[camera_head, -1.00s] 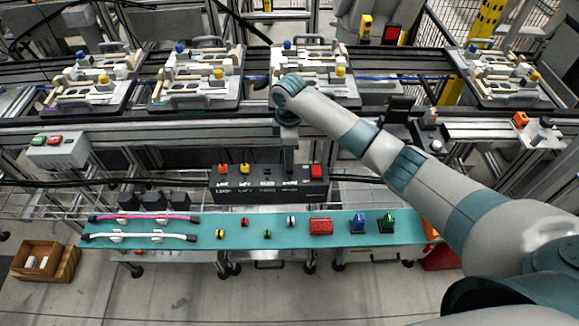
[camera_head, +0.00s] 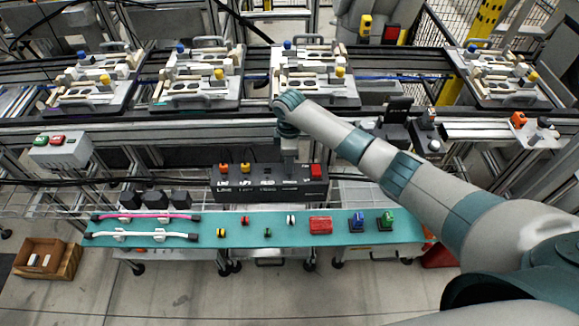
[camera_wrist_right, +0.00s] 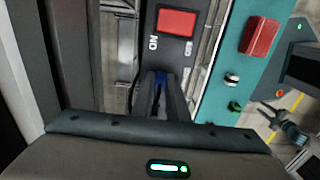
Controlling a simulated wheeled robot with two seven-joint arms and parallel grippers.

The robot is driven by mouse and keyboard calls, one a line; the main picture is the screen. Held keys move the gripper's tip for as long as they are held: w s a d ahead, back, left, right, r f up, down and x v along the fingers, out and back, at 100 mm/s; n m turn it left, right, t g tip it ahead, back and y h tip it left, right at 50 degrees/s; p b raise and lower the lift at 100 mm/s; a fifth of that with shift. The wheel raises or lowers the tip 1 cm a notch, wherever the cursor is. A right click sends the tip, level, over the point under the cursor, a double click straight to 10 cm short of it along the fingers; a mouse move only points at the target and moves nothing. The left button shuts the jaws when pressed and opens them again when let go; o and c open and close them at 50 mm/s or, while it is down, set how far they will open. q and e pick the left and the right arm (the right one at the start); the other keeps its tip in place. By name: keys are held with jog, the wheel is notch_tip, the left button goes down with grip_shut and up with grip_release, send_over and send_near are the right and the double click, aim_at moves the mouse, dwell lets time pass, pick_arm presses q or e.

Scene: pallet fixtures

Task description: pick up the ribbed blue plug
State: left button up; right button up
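My right gripper (camera_head: 289,165) points straight down at the black control box (camera_head: 222,196), in the gap between its dark middle position and its red button. In the right wrist view its two dark fingers (camera_wrist_right: 161,98) straddle a small blue piece, likely the ribbed blue plug (camera_wrist_right: 160,79). The fingers hide most of it, and I cannot see ribs. Whether the fingers press on it or stand around it is unclear. In the head view the gripper covers this spot. My left gripper is not in view.
In front is a teal shelf (camera_head: 337,240) with a red block (camera_head: 320,225), a blue part (camera_head: 357,222), a green part (camera_head: 386,220) and white bars. Pallet fixtures (camera_head: 197,76) line the conveyor behind.

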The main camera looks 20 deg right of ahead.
grip_shut()
